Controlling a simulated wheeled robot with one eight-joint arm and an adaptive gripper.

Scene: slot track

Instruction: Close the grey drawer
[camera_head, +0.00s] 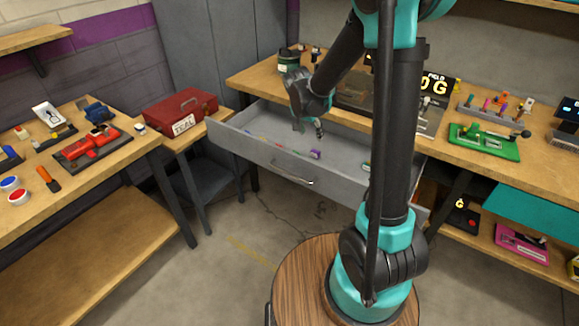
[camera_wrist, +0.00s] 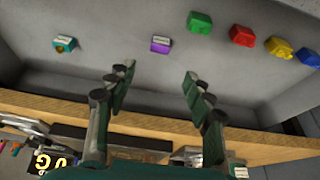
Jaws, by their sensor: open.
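The grey drawer (camera_head: 271,159) is pulled far out from under the wooden workbench in the head view. Its front panel carries a metal bar handle (camera_head: 293,179). My gripper (camera_head: 309,130) is above the drawer's inside, behind the front panel and close to the bench edge. In the wrist view my gripper (camera_wrist: 155,85) is open, with nothing between its fingers, over the grey drawer floor (camera_wrist: 120,20). Several small coloured pieces lie in the drawer, among them a purple one (camera_wrist: 161,44) and a green one (camera_wrist: 199,22). My arm hides the drawer's right part in the head view.
A red toolbox (camera_head: 180,108) stands on a side table left of the drawer. A second bench (camera_head: 90,195) is at the left. The floor before the drawer is partly clear.

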